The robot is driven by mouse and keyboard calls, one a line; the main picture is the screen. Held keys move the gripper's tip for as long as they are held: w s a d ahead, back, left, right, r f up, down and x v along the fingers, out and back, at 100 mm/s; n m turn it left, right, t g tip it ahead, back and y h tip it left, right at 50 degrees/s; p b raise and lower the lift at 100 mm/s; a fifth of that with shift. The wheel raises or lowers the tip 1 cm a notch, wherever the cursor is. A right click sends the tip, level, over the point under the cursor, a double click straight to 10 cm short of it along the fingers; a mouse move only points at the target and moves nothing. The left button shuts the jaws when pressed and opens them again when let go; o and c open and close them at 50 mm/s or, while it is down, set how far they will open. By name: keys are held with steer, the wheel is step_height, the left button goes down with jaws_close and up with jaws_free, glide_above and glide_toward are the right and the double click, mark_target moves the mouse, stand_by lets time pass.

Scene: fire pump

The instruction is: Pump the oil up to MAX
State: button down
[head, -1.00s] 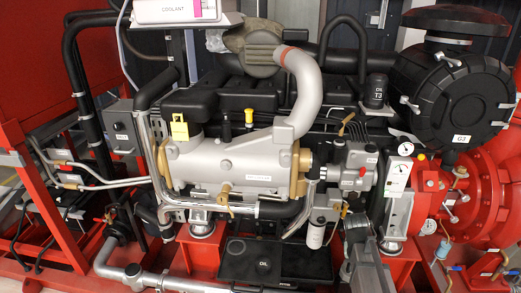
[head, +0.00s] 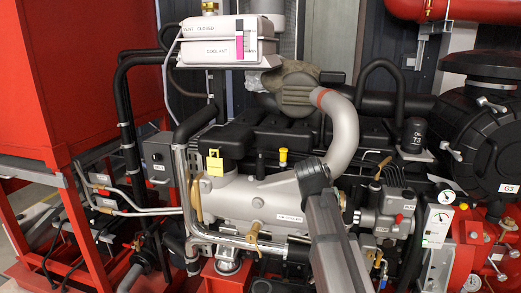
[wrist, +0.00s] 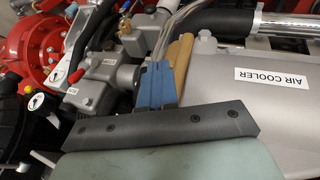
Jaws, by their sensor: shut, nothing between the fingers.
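My gripper (wrist: 158,84) shows in the wrist view with its blue fingertips together and nothing between them. It is above the engine, beside a silver housing (wrist: 108,82) and brass-coloured parts (wrist: 178,60). In the head view, my dark grey arm rises from the bottom in front of the air cooler's right end; the fingertips are not clear there. The silver housing with a red cap (head: 386,214) stands right of it. A black canister marked OIL T3 (head: 414,136) is behind. A white panel gauge (head: 437,226) with a green mark stands further right; its lettering is too small to read.
The AIR COOLER (head: 270,201) lies at the middle, with a yellow tag (head: 215,163) and a yellow-capped dipstick (head: 283,155) behind it. A coolant tank (head: 218,48) hangs above. A large grey pipe (head: 343,130) curves down at the back. A black drum marked G3 (head: 487,140) fills the right.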

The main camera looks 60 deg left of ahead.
steer(key=s+a+r+n+t+y, duration=0.15)
steer(key=s+a+r, duration=0.25)
steer(key=a+r, duration=0.7)
step_height(320, 180, up, 17)
steer(key=n+t+y, duration=0.1)
steer(key=n+y, duration=0.2)
glide_above(258, 149)
steer(key=shift+f, duration=0.1)
steer(key=shift+f, duration=0.1)
steer(key=shift+w+f, duration=0.1)
steer(key=shift+f, duration=4.25)
steer(key=shift+f, duration=0.35)
